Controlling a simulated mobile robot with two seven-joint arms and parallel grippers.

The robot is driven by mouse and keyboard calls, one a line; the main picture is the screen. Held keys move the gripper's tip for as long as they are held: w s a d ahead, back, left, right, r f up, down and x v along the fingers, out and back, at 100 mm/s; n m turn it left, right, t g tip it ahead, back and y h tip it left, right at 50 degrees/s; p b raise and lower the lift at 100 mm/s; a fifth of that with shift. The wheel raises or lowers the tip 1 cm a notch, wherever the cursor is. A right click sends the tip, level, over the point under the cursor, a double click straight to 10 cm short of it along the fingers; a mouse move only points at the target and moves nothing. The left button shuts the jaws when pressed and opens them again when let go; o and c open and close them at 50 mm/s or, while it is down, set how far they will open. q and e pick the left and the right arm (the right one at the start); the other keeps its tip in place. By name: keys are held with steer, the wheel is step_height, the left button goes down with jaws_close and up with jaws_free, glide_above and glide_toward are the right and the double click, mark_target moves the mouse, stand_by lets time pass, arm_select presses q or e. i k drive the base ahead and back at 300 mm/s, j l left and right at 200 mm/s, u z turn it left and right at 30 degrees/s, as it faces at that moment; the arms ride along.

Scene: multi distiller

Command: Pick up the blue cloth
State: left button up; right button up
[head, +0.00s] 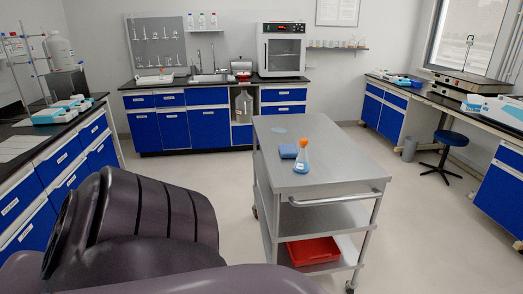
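A small folded blue cloth (288,151) appears to lie flat on the top of the grey metal cart (335,160), near its left edge. A flask (302,160) with blue liquid and an orange stopper stands just to the right of the cloth and close to it. I cannot tell if they touch. Dark links of my own arm fill the lower left of the head view. Neither of my gripper's fingers shows, so I cannot see either gripper relative to the cloth.
Blue-fronted benches line the walls. A blue stool (451,138) stands at right. Floor around the cart is clear.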

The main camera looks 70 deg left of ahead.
mark_target(289, 150)
steer(key=u, duration=2.05)
